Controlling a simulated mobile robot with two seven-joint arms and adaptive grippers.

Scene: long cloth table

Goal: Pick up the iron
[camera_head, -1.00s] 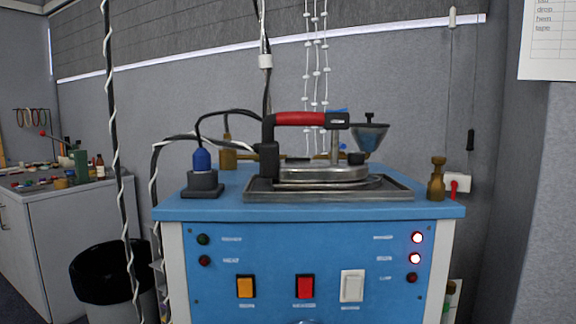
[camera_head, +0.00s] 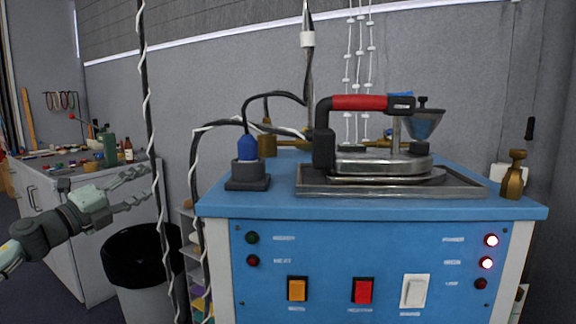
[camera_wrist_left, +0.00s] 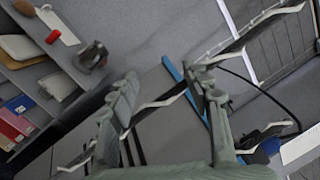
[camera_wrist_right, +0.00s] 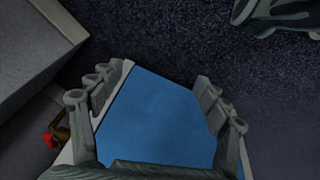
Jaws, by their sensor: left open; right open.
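The iron (camera_head: 382,162) has a red handle with black ends and a metal body. It rests on a metal tray (camera_head: 312,186) on top of the blue machine (camera_head: 330,206). My left gripper (camera_head: 146,186) is open and empty, in the air left of the machine and well apart from the iron. In the left wrist view the left fingers (camera_wrist_left: 165,88) are spread. My right gripper (camera_wrist_right: 154,88) shows only in its own wrist view, open with nothing between the fingers, with a blue surface beyond them. The iron is not seen in the right wrist view.
A blue plug on a black base (camera_head: 247,174) stands left of the iron, and a brass fitting (camera_head: 514,176) stands right. Cables and a twisted cord (camera_head: 148,100) hang left of the machine.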

